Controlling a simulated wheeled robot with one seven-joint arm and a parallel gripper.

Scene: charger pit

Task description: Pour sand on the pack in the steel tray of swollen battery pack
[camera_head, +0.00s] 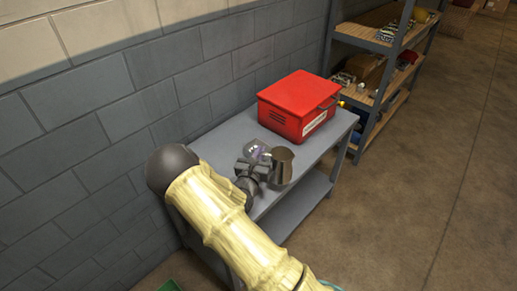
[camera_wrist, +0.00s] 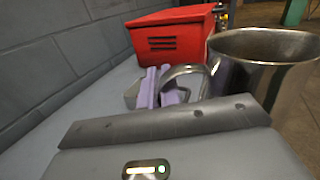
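A shiny steel jug (camera_wrist: 258,82) with a loop handle (camera_wrist: 186,72) is close in front of my gripper in the wrist view. In the head view the jug (camera_head: 283,163) is against the right side of my gripper (camera_head: 262,166). The fingertips are hidden, so I cannot tell whether they close on the handle. The swollen pack (camera_wrist: 150,90) is purple and sits in a small steel tray (camera_wrist: 131,96), partly hidden behind the handle. In the head view the pack (camera_head: 262,151) and tray (camera_head: 250,150) are just beyond my gripper. The jug's contents are not visible.
A grey two-level cart (camera_head: 232,134) stands against the block wall (camera_head: 150,80). A red metal box (camera_head: 300,103) sits at its far end. Shelves (camera_head: 372,95) with various items stand beyond. The floor (camera_head: 420,190) to the right is clear.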

